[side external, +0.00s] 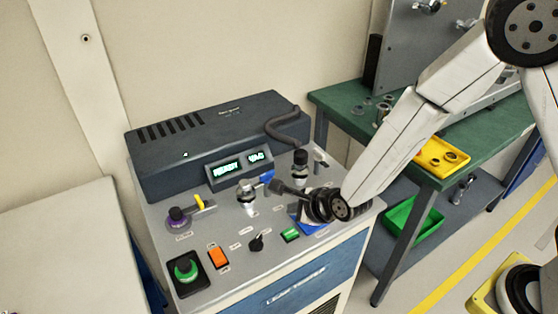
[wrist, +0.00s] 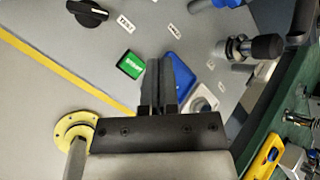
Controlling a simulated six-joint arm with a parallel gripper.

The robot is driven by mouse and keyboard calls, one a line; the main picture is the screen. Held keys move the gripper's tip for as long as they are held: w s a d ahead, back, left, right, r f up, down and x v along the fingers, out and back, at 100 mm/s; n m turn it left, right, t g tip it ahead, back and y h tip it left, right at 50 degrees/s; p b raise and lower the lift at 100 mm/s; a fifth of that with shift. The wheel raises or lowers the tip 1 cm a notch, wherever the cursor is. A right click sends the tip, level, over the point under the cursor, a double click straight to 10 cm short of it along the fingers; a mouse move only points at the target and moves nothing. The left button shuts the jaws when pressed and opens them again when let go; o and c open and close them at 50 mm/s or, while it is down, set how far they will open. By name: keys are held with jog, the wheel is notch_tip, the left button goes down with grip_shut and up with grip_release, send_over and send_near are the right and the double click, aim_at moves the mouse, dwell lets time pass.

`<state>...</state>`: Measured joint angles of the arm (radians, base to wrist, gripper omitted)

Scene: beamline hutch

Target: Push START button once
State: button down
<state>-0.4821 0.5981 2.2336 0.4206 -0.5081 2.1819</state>
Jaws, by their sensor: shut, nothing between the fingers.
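My gripper is shut and empty. In the wrist view its dark fingers (wrist: 162,65) appear just right of the button, overlapping a blue piece (wrist: 180,72). The fingers look apart from the button. Their exact height above the panel is hard to tell.
Valves (side external: 247,195) and a black-topped fitting (side external: 300,165) rise behind. The display (side external: 240,167) reads READY. A green bench (side external: 345,98) stands right.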

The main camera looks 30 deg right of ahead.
aim_at(293, 233)
jog(key=shift+f, duration=2.5)
jog(key=shift+f, duration=0.85)
dwell(1.1)
dwell(0.4)
jog(key=shift+r, duration=0.85)
jog(key=shift+r, duration=0.1)
jog(key=shift+r, duration=2.4)
